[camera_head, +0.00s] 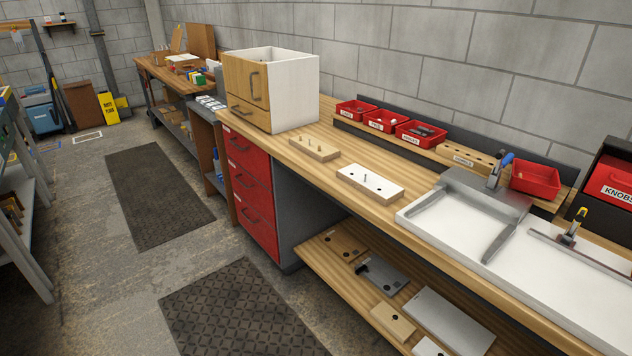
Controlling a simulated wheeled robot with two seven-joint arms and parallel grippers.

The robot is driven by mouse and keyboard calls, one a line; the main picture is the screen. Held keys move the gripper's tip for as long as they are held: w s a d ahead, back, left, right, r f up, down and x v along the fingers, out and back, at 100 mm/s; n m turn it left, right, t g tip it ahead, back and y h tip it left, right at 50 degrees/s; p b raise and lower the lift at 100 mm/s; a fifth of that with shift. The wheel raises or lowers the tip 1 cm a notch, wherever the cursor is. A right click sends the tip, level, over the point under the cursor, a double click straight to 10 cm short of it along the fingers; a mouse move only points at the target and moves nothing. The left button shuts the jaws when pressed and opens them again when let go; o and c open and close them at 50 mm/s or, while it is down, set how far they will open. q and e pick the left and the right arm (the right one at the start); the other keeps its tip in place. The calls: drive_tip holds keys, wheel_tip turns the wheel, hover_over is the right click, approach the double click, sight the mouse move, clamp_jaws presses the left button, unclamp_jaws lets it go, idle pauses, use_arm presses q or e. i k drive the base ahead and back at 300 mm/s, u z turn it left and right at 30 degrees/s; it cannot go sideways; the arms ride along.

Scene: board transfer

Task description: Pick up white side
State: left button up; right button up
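Neither of my grippers shows in the head view. Several boards lie on the lower shelf (345,292) under the workbench. A large pale grey-white board (446,318) lies there at the right, and a smaller whitish board (428,348) is partly cut off at the bottom edge. A grey board (382,277), a wood-coloured board (342,245) and a light wood block (392,321) lie beside them. A box-shaped cabinet (297,92) with white sides and a wooden front stands on the workbench. I cannot tell which white piece is the white side.
The workbench (365,148) carries a peg block (314,149), a white-topped block (369,184), red bins (421,133) and a white work surface (555,285). Red drawers (252,190) stand left of the shelf. Dark mats (238,312) cover open floor in front.

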sight(385, 192)
drive_tip(key=u, duration=1.2)
drive_tip(key=i, duration=3.4)
drive_tip(key=z, duration=1.95)
